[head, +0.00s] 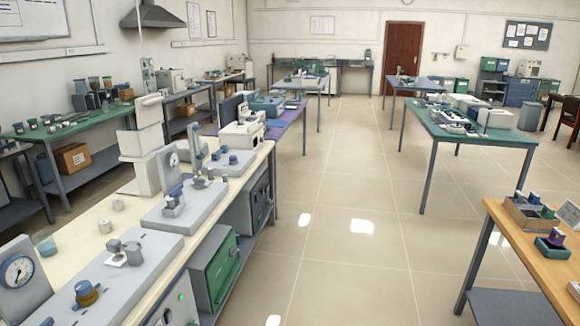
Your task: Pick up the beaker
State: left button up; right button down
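A small beaker (46,244) with teal content stands upright on the cream-topped bench (62,222) at the left, close to the picture's left edge. It is just behind a grey instrument with a round dial (17,271). Nothing is touching it from above. Neither my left gripper nor my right gripper shows in the head view.
Grey flat instruments (150,246) line the bench's front side, and a tall white stepped unit (143,145) rises farther back. The tiled floor (345,225) is clear between this bench and a wooden table (505,235) at right.

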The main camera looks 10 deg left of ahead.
aim_at(44, 240)
jog(key=i+u, duration=0.45)
jog(key=i+l+u, duration=0.3)
jog(key=i+u, duration=0.2)
jog(key=i+l+u, duration=0.45)
jog(key=i, duration=0.05)
